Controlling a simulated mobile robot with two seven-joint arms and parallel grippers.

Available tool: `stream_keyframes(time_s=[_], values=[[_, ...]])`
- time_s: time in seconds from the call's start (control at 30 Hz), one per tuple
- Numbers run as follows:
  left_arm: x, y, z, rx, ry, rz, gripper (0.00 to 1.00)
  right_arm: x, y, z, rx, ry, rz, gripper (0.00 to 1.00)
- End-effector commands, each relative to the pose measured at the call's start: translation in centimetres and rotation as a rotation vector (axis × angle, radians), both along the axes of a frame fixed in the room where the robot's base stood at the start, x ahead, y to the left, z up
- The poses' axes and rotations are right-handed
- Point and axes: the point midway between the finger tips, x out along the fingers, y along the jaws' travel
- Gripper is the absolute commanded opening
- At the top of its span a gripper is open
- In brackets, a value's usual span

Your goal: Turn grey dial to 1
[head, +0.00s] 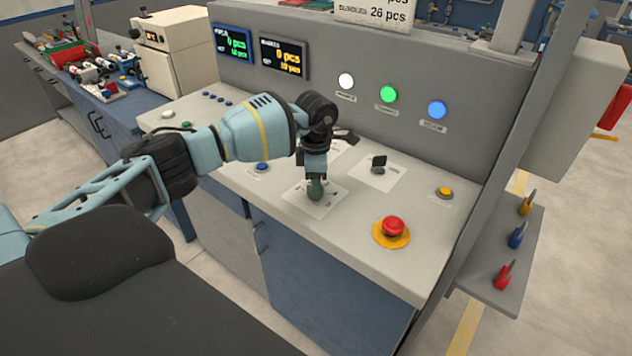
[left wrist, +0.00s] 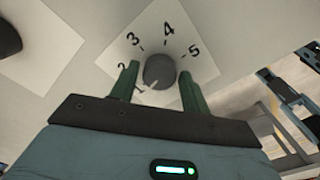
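The grey dial (left wrist: 160,70) is a round knob on a white plate (left wrist: 205,68), with numbers from 1 to 5 printed around it. A small white mark on the dial's lower-left edge points toward the 1. My left gripper (left wrist: 158,72) has its green fingers on either side of the dial, with gaps visible beside it, so it looks open. In the head view my left gripper (head: 316,190) points down over the plate (head: 325,206), and the dial is mostly hidden behind it. My right gripper is not in view.
A black switch (head: 379,161) on another white plate stands to the right. A red emergency button (head: 393,226) on a yellow base, a yellow button (head: 445,191) and a blue button (head: 262,167) are nearby. The sloped panel (head: 420,262) ends at its front edge.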

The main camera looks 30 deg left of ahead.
Motion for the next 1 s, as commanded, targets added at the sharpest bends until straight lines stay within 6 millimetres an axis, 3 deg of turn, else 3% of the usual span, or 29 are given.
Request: stream_keyframes(time_s=[0.1, 0.43, 0.8, 1.0], values=[[0.0, 0.0, 0.0, 0.000, 0.000, 0.000, 0.59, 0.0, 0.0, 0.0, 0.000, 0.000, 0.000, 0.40], [0.0, 0.0, 0.4, 0.000, -0.001, -0.002, 0.59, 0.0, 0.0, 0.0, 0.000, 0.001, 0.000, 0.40], [0.1, 0.0, 5.8, -0.001, -0.003, -0.001, 0.59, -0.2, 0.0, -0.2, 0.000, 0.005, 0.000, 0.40], [0.0, 0.0, 7.5, 0.000, -0.001, -0.002, 0.59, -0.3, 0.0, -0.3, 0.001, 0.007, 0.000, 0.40]])
